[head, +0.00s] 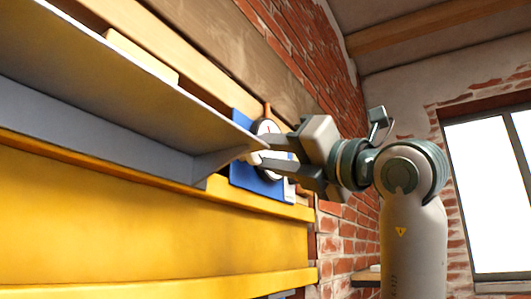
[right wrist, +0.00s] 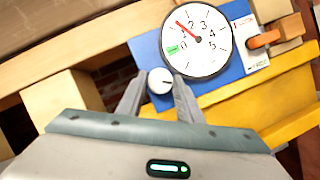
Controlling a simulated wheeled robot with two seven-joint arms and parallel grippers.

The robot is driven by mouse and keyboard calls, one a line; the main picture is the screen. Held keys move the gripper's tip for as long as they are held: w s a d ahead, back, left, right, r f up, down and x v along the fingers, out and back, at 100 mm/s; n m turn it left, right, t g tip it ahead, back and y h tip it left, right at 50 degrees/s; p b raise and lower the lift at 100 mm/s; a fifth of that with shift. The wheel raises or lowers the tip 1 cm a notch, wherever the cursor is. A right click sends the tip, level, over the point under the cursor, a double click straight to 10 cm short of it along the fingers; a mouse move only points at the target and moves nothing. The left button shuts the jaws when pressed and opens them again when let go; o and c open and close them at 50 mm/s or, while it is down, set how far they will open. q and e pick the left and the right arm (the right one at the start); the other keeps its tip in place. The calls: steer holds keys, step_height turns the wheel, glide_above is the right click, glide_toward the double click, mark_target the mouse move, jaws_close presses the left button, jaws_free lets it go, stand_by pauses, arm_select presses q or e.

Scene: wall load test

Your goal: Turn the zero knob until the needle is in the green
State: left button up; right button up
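The round white gauge (right wrist: 197,42) is on a blue panel (right wrist: 147,48), with its red needle pointing up-left between 1 and 2. The green mark (right wrist: 173,49) is at the lower left of the dial near 0, apart from the needle. The white knob (right wrist: 160,81) sits below left of the dial. My right gripper (right wrist: 160,76) has a finger on each side of it; the fingers look apart, and contact is unclear. In the head view, my right gripper (head: 264,151) reaches the blue panel (head: 243,177) from the right. My left gripper is not in view.
A grey shelf-like plate (head: 90,75) crosses the left of the head view, its end close to my fingers. Yellow beams (head: 130,215) run below. An orange handle (right wrist: 264,39) is right of the dial. A brick wall (head: 340,235) stands behind.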

steer(key=shift+d+f+n+g+y+b, duration=0.15)
steer(key=shift+n+y+b, duration=0.1)
steer(key=shift+n+b, duration=0.35)
steer(key=shift+f+n+g+y+b, duration=0.15)
steer(key=shift+n+y+b, duration=0.1)
steer(key=shift+n+b, duration=0.35)
steer(key=shift+w+r+n+y+b, duration=0.1)
steer(key=shift+r+n+y+b, duration=0.2)
steer(key=shift+n, duration=0.5)
steer(key=shift+g, duration=0.3)
steer(key=o, duration=1)
steer(key=shift+f, duration=0.1)
